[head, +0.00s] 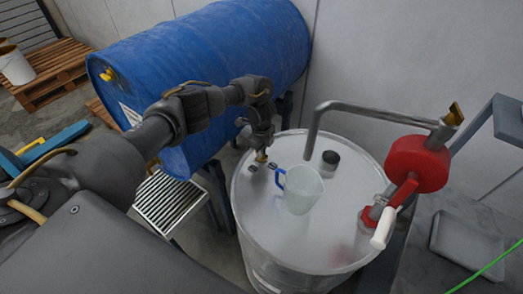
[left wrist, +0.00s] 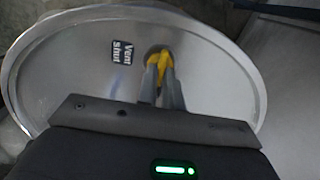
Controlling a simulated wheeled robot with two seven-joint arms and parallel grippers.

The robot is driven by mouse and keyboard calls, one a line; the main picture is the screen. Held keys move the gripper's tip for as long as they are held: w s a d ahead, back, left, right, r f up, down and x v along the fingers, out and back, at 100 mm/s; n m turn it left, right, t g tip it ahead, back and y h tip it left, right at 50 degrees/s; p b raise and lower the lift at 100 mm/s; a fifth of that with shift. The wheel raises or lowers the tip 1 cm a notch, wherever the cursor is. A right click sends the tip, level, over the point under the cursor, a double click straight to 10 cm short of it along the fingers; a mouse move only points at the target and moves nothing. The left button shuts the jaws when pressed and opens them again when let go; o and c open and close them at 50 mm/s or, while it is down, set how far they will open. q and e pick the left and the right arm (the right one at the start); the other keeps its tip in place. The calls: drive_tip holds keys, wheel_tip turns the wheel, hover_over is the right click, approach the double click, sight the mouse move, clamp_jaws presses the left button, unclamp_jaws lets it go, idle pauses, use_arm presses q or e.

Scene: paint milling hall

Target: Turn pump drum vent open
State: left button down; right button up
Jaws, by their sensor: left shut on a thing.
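The pump drum (head: 320,255) is a pale metal drum with a flat lid, at the centre right of the head view. My left gripper (head: 262,150) reaches down to the lid's left rear part and is shut on the small vent (head: 261,157), which is mostly hidden by the fingers. In the left wrist view, my left gripper (left wrist: 160,75) closes at a yellow piece over a dark round spot on the lid. A dark label reading "Vent shut" (left wrist: 124,51) lies beside the fingertips. Two small dark labels (head: 272,165) flank the vent in the head view. My right gripper is not visible.
On the lid stand a clear jug (head: 303,190) with a blue handle, close right of my gripper, a black cap (head: 330,160), and a red hand pump (head: 415,165) with a bent pipe. A blue drum (head: 215,55) lies on its side behind. A grated step (head: 168,203) stands left.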

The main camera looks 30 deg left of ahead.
use_arm(q)
drive_tip(key=shift+r, duration=0.1)
drive_tip(key=c, duration=1.5)
unclamp_jaws()
drive_tip(key=shift+c, duration=0.2)
wheel_tip(320, 180, up, 11)
drive_tip(key=shift+p, duration=0.45)
drive_tip(key=shift+f, duration=0.2)
